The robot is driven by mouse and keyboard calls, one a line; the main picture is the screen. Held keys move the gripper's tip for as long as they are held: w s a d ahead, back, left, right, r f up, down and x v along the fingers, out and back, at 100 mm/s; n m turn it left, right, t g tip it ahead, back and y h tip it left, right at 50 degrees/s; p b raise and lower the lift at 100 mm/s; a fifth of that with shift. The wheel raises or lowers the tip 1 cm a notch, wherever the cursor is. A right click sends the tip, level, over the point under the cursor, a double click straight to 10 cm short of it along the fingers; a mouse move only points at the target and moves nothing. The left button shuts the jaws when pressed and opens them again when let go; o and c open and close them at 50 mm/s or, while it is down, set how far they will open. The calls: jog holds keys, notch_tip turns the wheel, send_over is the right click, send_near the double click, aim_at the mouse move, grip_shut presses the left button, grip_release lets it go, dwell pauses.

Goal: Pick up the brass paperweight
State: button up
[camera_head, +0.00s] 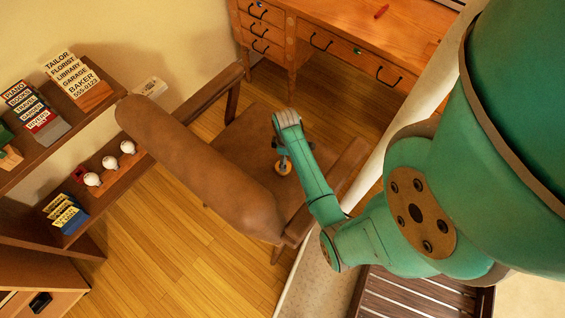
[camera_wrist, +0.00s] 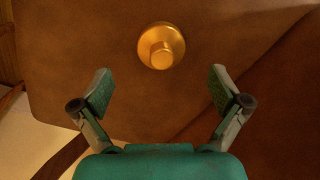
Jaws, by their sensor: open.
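The brass paperweight (camera_wrist: 161,46) is a round golden disc with a knob on top. It rests on the brown leather seat of a chair (camera_wrist: 225,25), upright as seen from above. It also shows in the head view (camera_head: 284,168), small and partly hidden behind my gripper. My gripper (camera_wrist: 160,88) is open and empty in the wrist view, its two fingers spread wide. The paperweight lies beyond the fingertips, roughly centred between them and touching neither. In the head view my gripper (camera_head: 281,155) hangs over the chair seat.
The chair's padded backrest (camera_head: 195,165) stands left of my gripper, and an armrest (camera_head: 340,172) lies to the right. A wooden desk (camera_head: 355,40) with drawers is behind. Wall shelves (camera_head: 75,115) at left hold signs, white balls and boxes. Wooden floor (camera_head: 185,235) is open at lower left.

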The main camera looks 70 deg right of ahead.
jog(key=shift+w+a+f, duration=0.1)
jog(key=shift+a+f, duration=0.05)
jog(key=shift+f, duration=1.5)
jog(key=shift+w+a+f, duration=0.1)
jog(key=shift+f, duration=1.55)
jog(key=shift+r, duration=0.1)
jog(key=c, duration=1.9)
